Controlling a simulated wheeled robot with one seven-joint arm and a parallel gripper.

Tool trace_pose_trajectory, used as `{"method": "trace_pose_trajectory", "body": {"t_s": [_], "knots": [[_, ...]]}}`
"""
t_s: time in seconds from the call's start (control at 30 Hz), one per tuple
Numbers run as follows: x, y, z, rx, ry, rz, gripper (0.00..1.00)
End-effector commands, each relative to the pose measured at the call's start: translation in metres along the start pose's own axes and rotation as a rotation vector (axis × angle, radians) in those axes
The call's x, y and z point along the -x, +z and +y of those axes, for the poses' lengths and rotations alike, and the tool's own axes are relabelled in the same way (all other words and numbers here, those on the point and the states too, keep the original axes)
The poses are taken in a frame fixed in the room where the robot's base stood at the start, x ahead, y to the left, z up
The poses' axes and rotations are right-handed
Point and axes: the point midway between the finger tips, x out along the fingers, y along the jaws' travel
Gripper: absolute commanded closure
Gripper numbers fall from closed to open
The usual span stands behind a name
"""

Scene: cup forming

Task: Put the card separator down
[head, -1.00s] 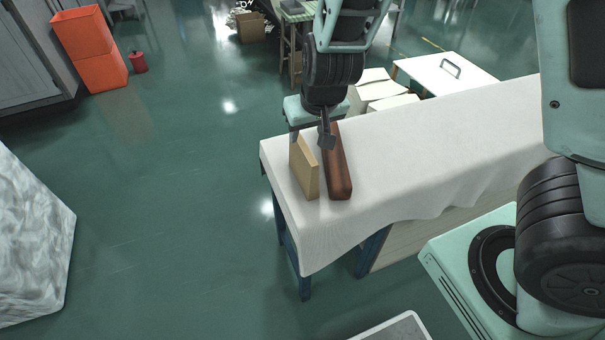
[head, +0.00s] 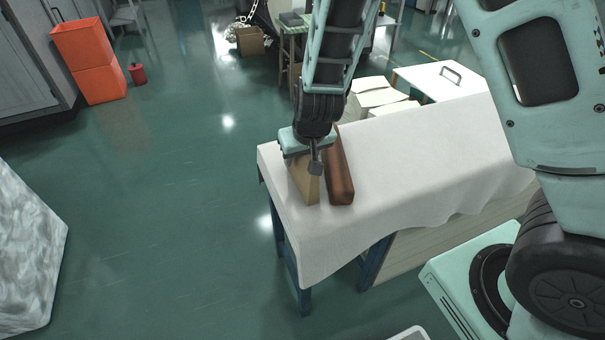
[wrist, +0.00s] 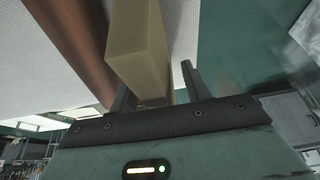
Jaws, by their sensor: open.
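The card separator, which I take to be the tan upright slab (head: 306,187), stands on the white-covered table (head: 420,140) near its left end. My gripper (head: 313,165) is at the slab's top and hides part of it in the head view. In the wrist view the tan slab (wrist: 140,45) lies between the two fingers of my gripper (wrist: 155,80). The fingers are open, with a visible gap beside the right one. Whether the left finger touches the slab I cannot tell.
A long reddish-brown block (head: 340,175) lies close to the right of the slab. The cloth further right is clear. The table's left edge is near. White stacks (head: 372,95) and a white box (head: 440,80) stand behind the table.

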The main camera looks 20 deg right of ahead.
Motion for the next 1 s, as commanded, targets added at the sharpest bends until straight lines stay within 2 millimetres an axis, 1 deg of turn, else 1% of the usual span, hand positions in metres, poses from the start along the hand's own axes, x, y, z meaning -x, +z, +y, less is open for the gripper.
{"method": "trace_pose_trajectory", "body": {"t_s": [0.87, 0.9, 0.97, 1.0], "knots": [[-0.0034, 0.0017, 0.0, 0.001, 0.0, 0.0, 0.52], [-0.0034, 0.0017, -0.0001, 0.001, 0.0, 0.0, 0.55], [-0.0034, 0.0017, -0.0001, 0.001, 0.0, 0.0, 0.71], [-0.0034, 0.0017, -0.0001, 0.001, 0.0, 0.0, 0.82]]}}
